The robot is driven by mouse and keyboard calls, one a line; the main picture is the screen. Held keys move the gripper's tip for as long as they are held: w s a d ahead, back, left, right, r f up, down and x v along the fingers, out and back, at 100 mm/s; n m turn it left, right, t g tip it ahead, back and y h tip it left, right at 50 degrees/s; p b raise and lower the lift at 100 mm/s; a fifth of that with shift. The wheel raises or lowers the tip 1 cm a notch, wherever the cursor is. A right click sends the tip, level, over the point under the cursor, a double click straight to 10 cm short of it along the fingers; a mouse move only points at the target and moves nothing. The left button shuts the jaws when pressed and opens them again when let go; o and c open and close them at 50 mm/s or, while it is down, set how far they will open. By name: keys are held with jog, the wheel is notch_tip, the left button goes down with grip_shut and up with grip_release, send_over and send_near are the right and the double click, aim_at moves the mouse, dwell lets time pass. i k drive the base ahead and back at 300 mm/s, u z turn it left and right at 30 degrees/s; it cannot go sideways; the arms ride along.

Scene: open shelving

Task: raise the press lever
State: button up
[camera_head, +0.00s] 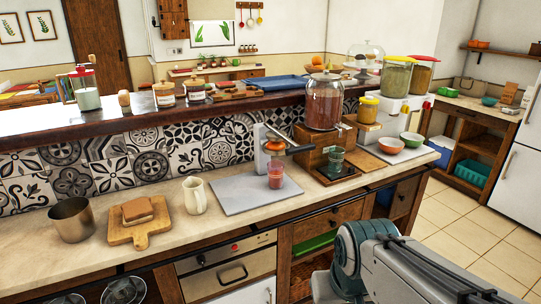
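A small upright press (261,148) with a pale metal body stands at the back of the grey board on the counter. A dark lever (297,149) runs from it toward the right, sloping slightly. An orange round piece (274,145) shows at the press head; I cannot tell whether it is fruit or a part. A glass of reddish liquid (275,174) stands in front of the press. My grey and teal arm shows at the lower right, over the floor side of the counter. My gripper is not visible, and nothing of mine touches the press.
A grey board (240,194) lies under the glass. A white pitcher (194,195), a cutting board with bread (154,231) and a metal pot (72,219) stand to the left. A large jar dispenser (324,102) on a wooden stand (316,146) is close right. Bowls (391,146) stand farther right.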

aim_at(275, 136)
jog(key=u, duration=0.8)
jog(key=k, duration=1.05)
jog(key=u, duration=0.85)
jog(key=i, duration=0.7)
jog(key=z, duration=0.75)
jog(key=i, duration=1)
jog(key=z, duration=1.55)
jog(key=i, duration=0.4)
jog(key=z, duration=0.35)
